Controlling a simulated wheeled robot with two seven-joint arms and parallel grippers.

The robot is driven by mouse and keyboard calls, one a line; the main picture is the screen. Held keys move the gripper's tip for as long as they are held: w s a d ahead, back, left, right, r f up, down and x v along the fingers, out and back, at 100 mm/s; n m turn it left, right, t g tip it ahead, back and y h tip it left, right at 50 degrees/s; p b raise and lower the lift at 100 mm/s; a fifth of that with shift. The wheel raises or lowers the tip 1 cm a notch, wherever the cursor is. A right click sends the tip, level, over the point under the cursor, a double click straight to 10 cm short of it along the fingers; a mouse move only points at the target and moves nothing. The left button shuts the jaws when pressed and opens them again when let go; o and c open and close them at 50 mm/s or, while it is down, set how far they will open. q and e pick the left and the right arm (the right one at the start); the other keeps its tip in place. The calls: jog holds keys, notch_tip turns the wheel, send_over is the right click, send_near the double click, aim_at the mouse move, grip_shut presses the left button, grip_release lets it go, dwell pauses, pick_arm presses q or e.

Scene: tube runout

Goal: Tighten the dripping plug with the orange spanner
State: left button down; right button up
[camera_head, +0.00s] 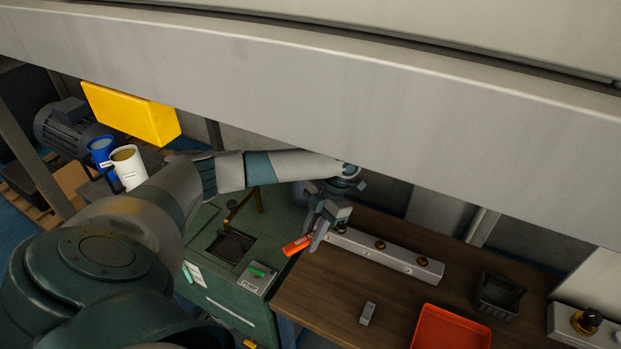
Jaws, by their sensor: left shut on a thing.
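My left gripper (318,236) comes in from the left and points down at the left end of a pale metal bar. It is shut on the orange spanner (297,245), whose handle sticks out to the left over the bench edge. The spanner's other end is hidden by the gripper. The bar's left end is partly covered by the gripper. I cannot tell which plug drips. My right gripper is not in view.
On the wooden bench (335,290) are a small grey block (367,313), a red tray (450,330) and a black bin (498,295). A green machine (225,275) stands left of the bench. A large grey beam (300,90) crosses above.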

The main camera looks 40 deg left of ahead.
pick_arm(q)
jog(key=shift+r+p, duration=0.6)
jog(key=shift+p, duration=0.35)
dwell(0.9)
